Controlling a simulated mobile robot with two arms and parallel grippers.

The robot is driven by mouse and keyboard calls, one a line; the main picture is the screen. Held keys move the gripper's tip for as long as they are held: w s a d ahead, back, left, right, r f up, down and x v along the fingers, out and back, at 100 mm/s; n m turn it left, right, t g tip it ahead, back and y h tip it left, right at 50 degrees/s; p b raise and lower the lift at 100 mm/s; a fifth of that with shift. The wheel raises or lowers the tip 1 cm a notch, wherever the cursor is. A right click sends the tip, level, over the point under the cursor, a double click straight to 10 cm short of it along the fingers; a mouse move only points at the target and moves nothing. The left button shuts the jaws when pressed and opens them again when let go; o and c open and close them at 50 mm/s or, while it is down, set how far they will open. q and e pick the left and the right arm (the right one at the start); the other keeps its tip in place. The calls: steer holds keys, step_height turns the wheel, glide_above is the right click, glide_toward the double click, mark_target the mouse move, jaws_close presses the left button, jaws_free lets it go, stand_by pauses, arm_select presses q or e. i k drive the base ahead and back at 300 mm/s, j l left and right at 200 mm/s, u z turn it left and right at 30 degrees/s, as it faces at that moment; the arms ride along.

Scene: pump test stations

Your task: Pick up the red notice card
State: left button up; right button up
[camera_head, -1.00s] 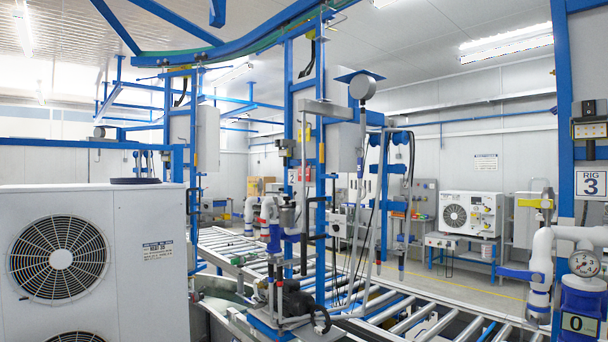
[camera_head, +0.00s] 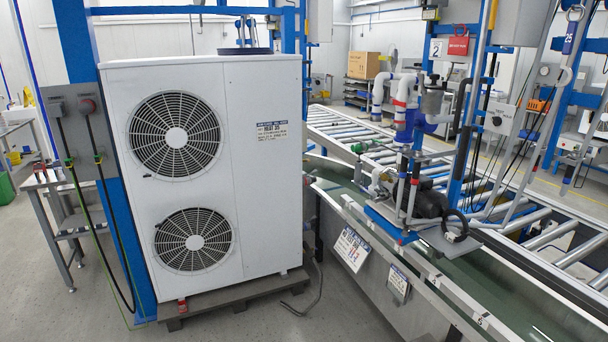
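A small red card (camera_head: 458,45) with pale lettering too small to read hangs on the blue frame in the upper right of the head view. It is just right of a white sign (camera_head: 436,49) marked 2. Neither of my grippers shows in the head view.
A large white unit with two fans (camera_head: 255,170) stands on a dark pallet (camera_head: 230,300) at left centre.

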mark_target(458, 46)
steer(key=i+j+u, duration=0.15)
steer(key=i, duration=0.6)
steer(key=i+j+u, duration=0.1)
steer(key=i, duration=0.6)
